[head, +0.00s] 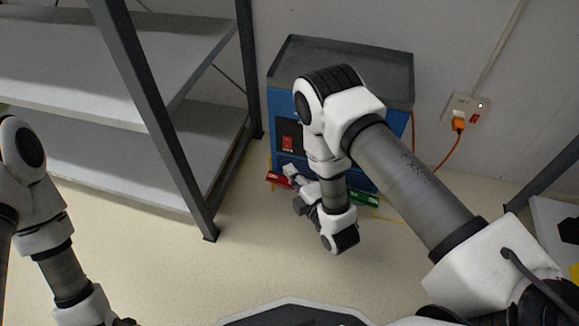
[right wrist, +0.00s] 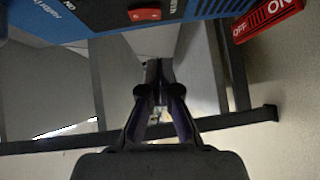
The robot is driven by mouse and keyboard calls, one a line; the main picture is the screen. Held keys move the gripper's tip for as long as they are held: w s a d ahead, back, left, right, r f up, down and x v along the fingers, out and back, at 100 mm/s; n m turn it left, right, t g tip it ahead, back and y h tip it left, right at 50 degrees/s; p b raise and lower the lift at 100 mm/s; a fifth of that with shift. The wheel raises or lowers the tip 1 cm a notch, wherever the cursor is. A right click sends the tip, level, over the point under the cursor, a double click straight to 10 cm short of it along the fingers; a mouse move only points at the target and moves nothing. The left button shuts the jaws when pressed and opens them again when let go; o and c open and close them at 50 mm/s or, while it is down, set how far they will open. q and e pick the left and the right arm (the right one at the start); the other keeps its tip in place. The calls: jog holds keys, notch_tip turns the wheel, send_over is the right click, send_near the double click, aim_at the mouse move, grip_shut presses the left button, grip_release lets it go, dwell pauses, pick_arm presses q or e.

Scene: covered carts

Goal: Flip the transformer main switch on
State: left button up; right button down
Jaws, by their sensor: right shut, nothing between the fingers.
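The transformer (head: 281,106) is a blue box with a grey tray-like top, standing on the floor against the wall. Its red main switch (head: 288,143) sits on a black panel on the front; it also shows at the top of the right wrist view (right wrist: 145,14). I cannot tell the switch's position. My right gripper (head: 290,171) is shut and empty, low in front of the box, apart from the switch. Its closed fingers (right wrist: 154,68) show in the right wrist view. My left arm comes in at the lower left; its gripper is out of frame.
A red OFF/ON tag (right wrist: 268,18) and a green tag (head: 364,198) hang by the box front. A grey metal shelf (head: 160,160) stands close on the left. A wall socket (head: 467,110) holds an orange plug (head: 458,124). The floor (head: 240,265) in front is clear.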

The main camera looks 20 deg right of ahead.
aim_at(283, 146)
jog(key=w+b, duration=0.1)
jog(key=w, duration=0.1)
jog(key=w+d+b, duration=0.1)
jog(key=w, duration=0.1)
jog(key=w+b, duration=0.1)
jog(key=w, duration=0.1)
jog(key=shift+w+d+f+b, duration=0.3)
